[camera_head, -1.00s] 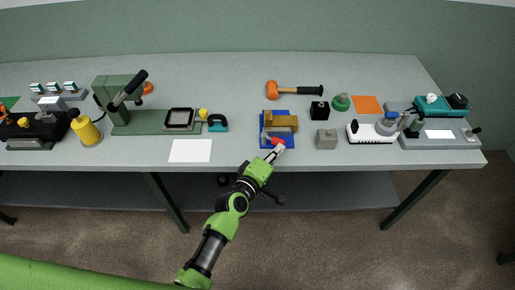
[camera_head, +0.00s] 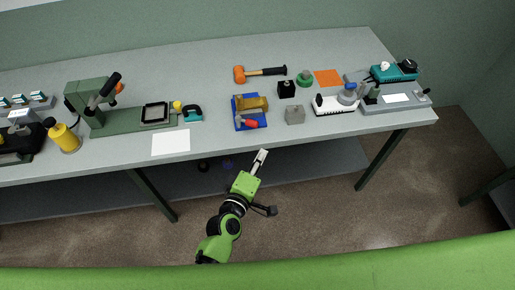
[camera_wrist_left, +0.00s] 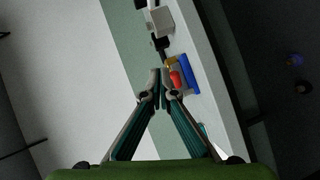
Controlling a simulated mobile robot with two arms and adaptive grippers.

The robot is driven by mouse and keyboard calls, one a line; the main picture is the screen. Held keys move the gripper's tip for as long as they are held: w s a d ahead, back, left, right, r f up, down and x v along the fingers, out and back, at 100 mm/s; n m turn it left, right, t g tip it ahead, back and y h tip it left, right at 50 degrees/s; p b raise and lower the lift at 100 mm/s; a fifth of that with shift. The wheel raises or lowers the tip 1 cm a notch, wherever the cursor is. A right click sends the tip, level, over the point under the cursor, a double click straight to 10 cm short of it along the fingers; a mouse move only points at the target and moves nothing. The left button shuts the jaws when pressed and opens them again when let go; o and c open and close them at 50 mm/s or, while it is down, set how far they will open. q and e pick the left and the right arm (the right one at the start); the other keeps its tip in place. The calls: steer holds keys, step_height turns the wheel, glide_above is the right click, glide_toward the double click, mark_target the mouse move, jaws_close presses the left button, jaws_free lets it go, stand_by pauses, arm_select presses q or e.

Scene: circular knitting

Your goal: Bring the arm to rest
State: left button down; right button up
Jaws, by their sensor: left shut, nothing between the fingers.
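My left gripper (camera_head: 262,156) is shut and empty in the head view. It is held in front of the table's front edge, below the blue fixture in the picture and apart from it. In the left wrist view its two fingers (camera_wrist_left: 160,78) meet at the tips with nothing between them. The blue fixture (camera_head: 241,105) with a brass-coloured block and a red-handled part (camera_head: 250,123) stands on the table. The red part also shows just beyond the fingertips in the left wrist view (camera_wrist_left: 176,78). My right gripper is not in view.
The grey table (camera_head: 215,150) holds a green press (camera_head: 95,100), a yellow bottle (camera_head: 66,138), a white sheet (camera_head: 171,142), an orange mallet (camera_head: 262,72), a grey block (camera_head: 295,115) and a white device (camera_head: 333,105). A lower shelf (camera_head: 300,165) runs under the table. The floor in front is clear.

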arm_select(q)
steer(key=s+a+f+m+g+y+b, duration=0.15)
steer(key=s+a+f, duration=0.3)
steer(key=f, duration=0.75)
steer(key=s+a+f+m+g+y+b, duration=0.1)
steer(key=s+a+f+m+g+b, duration=0.2)
steer(key=s+f, duration=0.55)
steer(key=s+a+f+m+g+y+b, duration=0.1)
steer(key=s+a+f+m+g+b, duration=0.15)
steer(key=f, duration=1.25)
steer(key=s+a+f+m+g+y+b, duration=0.1)
steer(key=s+a+f+m+g, duration=0.1)
steer(key=s+a+f, duration=0.4)
steer(key=s+a+f+m+g+y+b, duration=0.1)
steer(key=s+a+f, duration=0.5)
steer(key=s, duration=0.6)
steer(key=s+a+f+m+g+y+b, duration=0.1)
steer(key=s+a+f+m+g+b, duration=0.1)
steer(key=s+a+f, duration=0.3)
steer(key=s+f+g, duration=0.1)
steer(key=s, duration=0.3)
steer(key=shift+a+m, duration=0.4)
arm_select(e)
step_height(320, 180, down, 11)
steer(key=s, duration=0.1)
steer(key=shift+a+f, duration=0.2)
arm_select(q)
steer(key=shift+s, duration=0.1)
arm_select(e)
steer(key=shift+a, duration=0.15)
